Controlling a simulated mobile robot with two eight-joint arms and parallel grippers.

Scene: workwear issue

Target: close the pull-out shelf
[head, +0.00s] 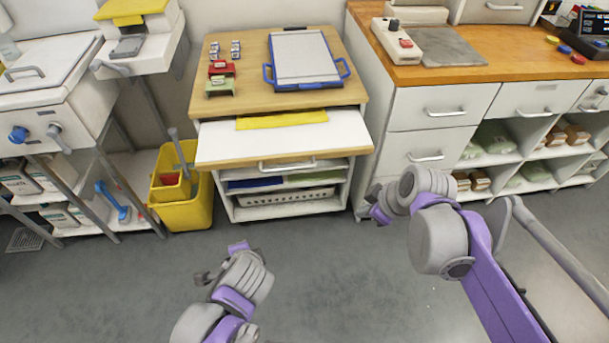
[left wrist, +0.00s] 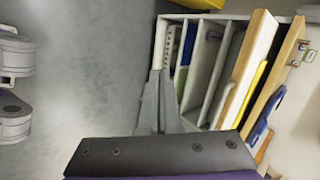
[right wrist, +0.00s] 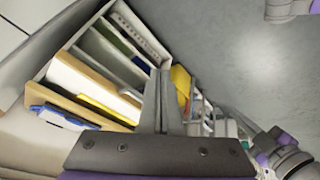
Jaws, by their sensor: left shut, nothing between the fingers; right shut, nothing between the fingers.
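The white pull-out shelf (head: 270,143) sticks out toward me from under the wooden top of a small white cabinet (head: 227,203). A folded yellow cloth (head: 282,120) lies at its back, near the top's edge. The shelf also shows tilted in the left wrist view (left wrist: 246,68) and the right wrist view (right wrist: 78,76). My right gripper (head: 371,213) is shut and empty, low to the right of the cabinet and apart from the shelf. My left gripper (head: 203,278) is shut and empty, over the floor in front and to the left, also apart from it.
On the wooden top (head: 245,50) are a blue-framed board (head: 304,62), red and green blocks and small items. A yellow bucket (head: 183,187) stands left of the cabinet. A drawer unit (head: 430,114) stands right. The floor directly before the cabinet is clear.

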